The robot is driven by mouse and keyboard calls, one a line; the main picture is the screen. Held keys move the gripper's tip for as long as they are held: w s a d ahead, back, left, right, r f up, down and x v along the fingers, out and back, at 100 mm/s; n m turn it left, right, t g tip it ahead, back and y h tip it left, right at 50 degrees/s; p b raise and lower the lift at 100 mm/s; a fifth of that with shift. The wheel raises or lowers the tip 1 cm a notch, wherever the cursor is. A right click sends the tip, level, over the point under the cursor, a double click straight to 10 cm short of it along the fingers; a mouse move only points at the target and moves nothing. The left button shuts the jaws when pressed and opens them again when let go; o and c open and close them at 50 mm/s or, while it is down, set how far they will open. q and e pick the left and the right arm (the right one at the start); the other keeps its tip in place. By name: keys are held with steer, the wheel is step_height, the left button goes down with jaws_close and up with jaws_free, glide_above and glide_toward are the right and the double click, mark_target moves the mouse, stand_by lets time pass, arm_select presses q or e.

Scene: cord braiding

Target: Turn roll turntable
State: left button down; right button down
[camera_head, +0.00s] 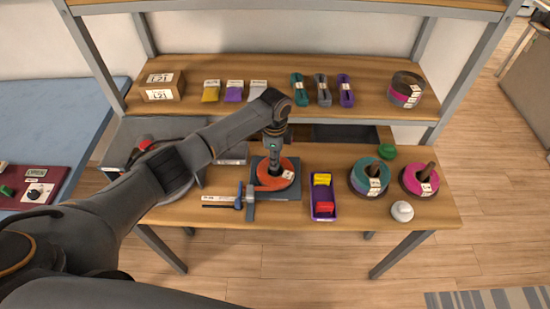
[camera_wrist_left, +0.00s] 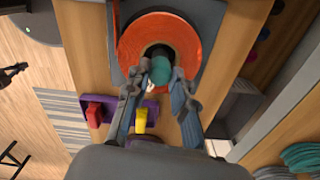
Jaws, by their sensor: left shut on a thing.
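The roll turntable shows in the head view as an orange roll (camera_head: 282,180) on a dark grey base plate (camera_head: 293,193) at the middle of the bench. The orange roll also fills the top of the left wrist view (camera_wrist_left: 130,45). My left gripper (camera_head: 275,164) reaches down over the roll's centre. In the left wrist view its fingers (camera_wrist_left: 160,74) close around a teal-topped piece (camera_wrist_left: 160,70) at the dark centre of the roll. The fingers partly hide that piece. My right gripper is not in view.
A purple bin (camera_head: 322,212) with yellow and red pieces stands right of the turntable. A teal-purple spool (camera_head: 360,188), a magenta spool (camera_head: 407,187) and a white round item (camera_head: 402,211) are farther right. A blue-handled tool (camera_head: 239,196) lies left. A shelf (camera_head: 230,112) runs above.

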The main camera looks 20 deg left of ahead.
arm_select(q)
steer(key=shift+m, duration=1.1)
steer(key=c, duration=1.1)
jaws_free()
step_height(320, 180, up, 12)
steer(key=shift+r, duration=0.1)
